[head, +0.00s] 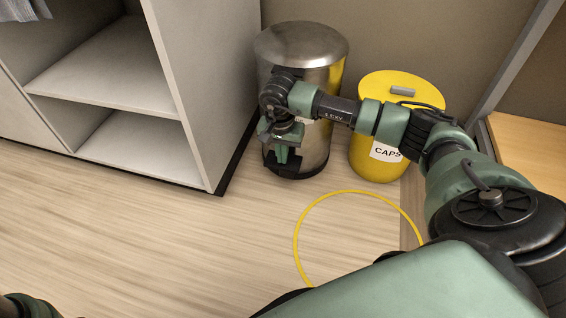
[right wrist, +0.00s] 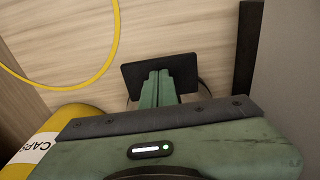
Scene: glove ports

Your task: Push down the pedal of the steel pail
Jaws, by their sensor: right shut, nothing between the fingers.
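The steel pail (head: 318,82) stands upright on the floor beside the grey cabinet, its domed lid (head: 300,42) closed. My right arm reaches across the front of the pail and hides part of it. My right gripper (head: 281,158) is shut and empty, pointing down low in front of the pail. In the right wrist view the shut green fingertips (right wrist: 158,80) lie over the black pedal plate (right wrist: 186,68). I cannot tell whether they touch it. In the head view the pedal is mostly hidden by the gripper. My left gripper is out of view.
A yellow bin (head: 372,169) labelled CAPS stands close to the right of the pail. A yellow ring (head: 297,240) shows on the floor in front. The grey cabinet (head: 205,90) is at the left. The wooden floor at the left front is clear.

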